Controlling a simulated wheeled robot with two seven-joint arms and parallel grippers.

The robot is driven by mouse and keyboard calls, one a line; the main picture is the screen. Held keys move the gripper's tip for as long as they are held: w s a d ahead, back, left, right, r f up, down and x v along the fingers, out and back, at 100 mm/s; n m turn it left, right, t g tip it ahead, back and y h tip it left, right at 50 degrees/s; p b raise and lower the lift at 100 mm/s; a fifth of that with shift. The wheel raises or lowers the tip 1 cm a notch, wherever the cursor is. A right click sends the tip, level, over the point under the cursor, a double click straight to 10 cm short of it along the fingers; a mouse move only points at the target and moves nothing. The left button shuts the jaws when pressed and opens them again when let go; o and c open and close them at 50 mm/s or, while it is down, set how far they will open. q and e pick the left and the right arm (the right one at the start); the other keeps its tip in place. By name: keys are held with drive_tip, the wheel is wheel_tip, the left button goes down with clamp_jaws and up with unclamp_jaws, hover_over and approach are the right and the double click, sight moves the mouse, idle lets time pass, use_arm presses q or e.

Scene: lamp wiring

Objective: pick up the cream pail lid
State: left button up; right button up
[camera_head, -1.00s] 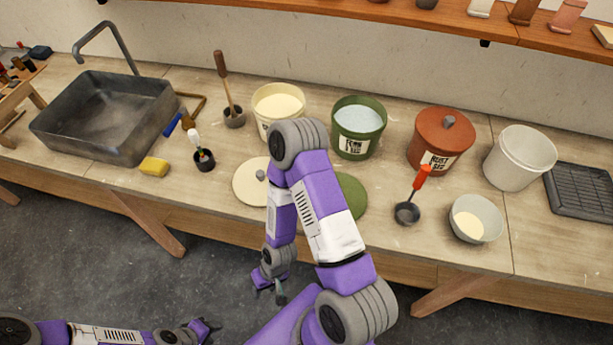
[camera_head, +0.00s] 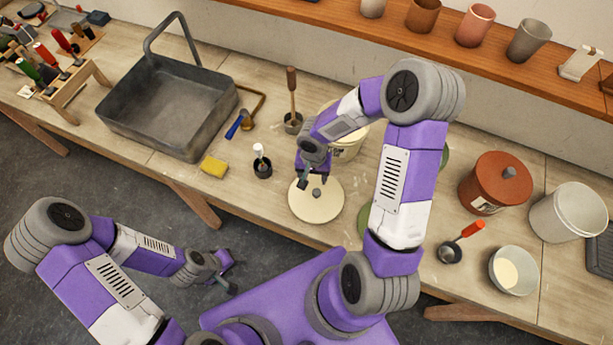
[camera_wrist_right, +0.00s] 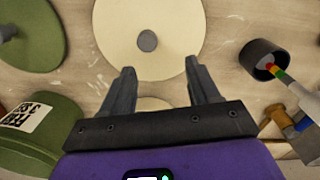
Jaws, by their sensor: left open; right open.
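The cream pail lid (camera_head: 316,200) is a flat round disc with a small grey knob (camera_head: 317,193) at its middle. It lies flat on the bench in front of the cream pail (camera_head: 348,146), which my right arm partly hides. My right gripper (camera_head: 312,182) is open and empty, above the lid near its knob. In the right wrist view the lid (camera_wrist_right: 165,52) and its knob (camera_wrist_right: 147,41) lie beyond the open fingertips (camera_wrist_right: 160,72). My left gripper (camera_head: 230,272) is open and empty, low in front of the bench, away from the lid.
A green pail (camera_wrist_right: 40,140) and green lid (camera_wrist_right: 30,38) are beside the cream lid. A red pail (camera_head: 495,182), white pail (camera_head: 568,212) and bowl (camera_head: 513,270) are at right.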

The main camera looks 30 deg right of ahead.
sight(316, 192)
drive_tip(key=s, duration=0.1)
drive_tip(key=s+f, duration=0.2)
drive_tip(key=shift+s+d, duration=0.1)
drive_tip(key=shift+s, duration=0.15)
drive_tip(key=f, duration=0.2)
drive_tip(key=w+f, duration=0.1)
drive_tip(key=f, duration=0.1)
drive_tip(key=shift+w+d, duration=0.1)
drive_tip(key=shift+w, duration=0.1)
drive_tip(key=shift+s+f, duration=0.1)
drive_tip(key=shift+f, duration=0.05)
drive_tip(key=shift+s, duration=0.25)
drive_tip(key=shift+w, duration=0.2)
drive_tip(key=shift+c, duration=1.3)
use_arm(q)
drive_tip(key=shift+s+r, duration=0.25)
drive_tip(key=shift+s, duration=0.8)
use_arm(e)
clamp_jaws()
